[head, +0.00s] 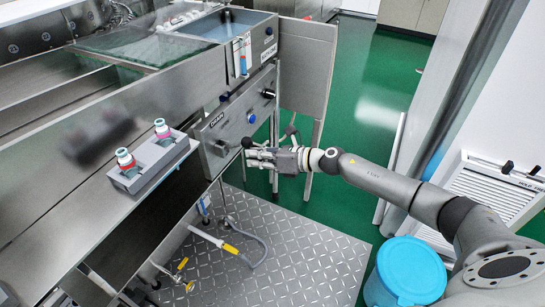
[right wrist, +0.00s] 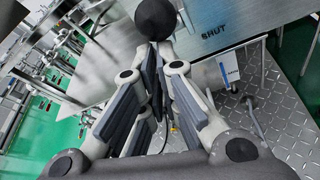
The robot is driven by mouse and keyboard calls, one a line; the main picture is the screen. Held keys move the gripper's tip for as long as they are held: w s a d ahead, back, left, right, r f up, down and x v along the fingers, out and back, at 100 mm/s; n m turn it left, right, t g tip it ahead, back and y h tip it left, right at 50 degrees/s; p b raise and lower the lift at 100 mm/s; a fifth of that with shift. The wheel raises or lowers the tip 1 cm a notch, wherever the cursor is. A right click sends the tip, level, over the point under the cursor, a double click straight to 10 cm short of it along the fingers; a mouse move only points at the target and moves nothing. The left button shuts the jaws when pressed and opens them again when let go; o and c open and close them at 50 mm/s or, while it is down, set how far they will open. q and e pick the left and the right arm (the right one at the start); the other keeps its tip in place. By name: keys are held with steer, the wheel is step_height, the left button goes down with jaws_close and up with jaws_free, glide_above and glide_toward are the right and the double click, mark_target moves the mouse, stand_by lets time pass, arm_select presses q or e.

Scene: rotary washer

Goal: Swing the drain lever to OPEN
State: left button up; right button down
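The drain lever's black ball knob (head: 247,142) is at the front panel of the steel washer in the head view. In the right wrist view the ball (right wrist: 157,18) is at the top centre, just beyond my fingertips, beside the word SHUT (right wrist: 214,32) on the panel. My right gripper (head: 250,158) reaches in from the right, its fingers right at the knob. In the wrist view the fingers of the right gripper (right wrist: 157,62) come close together at the tips below the ball. Whether they touch or clasp the lever is hidden. My left gripper is not in view.
A grey holder (head: 150,160) with two capped bottles stands on the ledge at left. A hose with a yellow fitting (head: 231,249) lies on the metal plate floor (head: 300,255). A blue lidded bin (head: 412,268) stands below my right arm. Open green floor lies behind.

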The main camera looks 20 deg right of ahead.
steer(key=v, duration=1.1)
steer(key=shift+s+d, duration=0.2)
steer(key=s+d+f+m+t+h+p, duration=0.1)
steer(key=d+f+m+h, duration=0.25)
steer(key=f+m, duration=0.6)
steer(key=d+f+m+t+h+p, duration=0.1)
steer(key=d+f+m+h, duration=0.25)
steer(key=f+m, duration=0.55)
steer(key=s+d+f+m+g+h, duration=0.15)
steer(key=s+f+m, duration=0.45)
steer(key=f, duration=0.6)
steer(key=s+a+f+m+g+h, duration=0.1)
steer(key=s+a+f+m+g, duration=0.25)
steer(key=s+f, duration=0.6)
steer(key=s+a+f+m+g+h, duration=0.2)
steer(key=s+f+m, duration=0.35)
steer(key=s, duration=0.65)
steer(key=s+a+f+m+g, duration=0.2)
steer(key=s+a+f, duration=0.1)
steer(key=s, duration=0.6)
steer(key=s+a+f+m+g+y+p, duration=0.1)
steer(key=s+a+f+m+g, duration=0.1)
steer(key=s+a, duration=0.4)
steer(key=s+f+m, duration=0.1)
steer(key=s, duration=0.3)
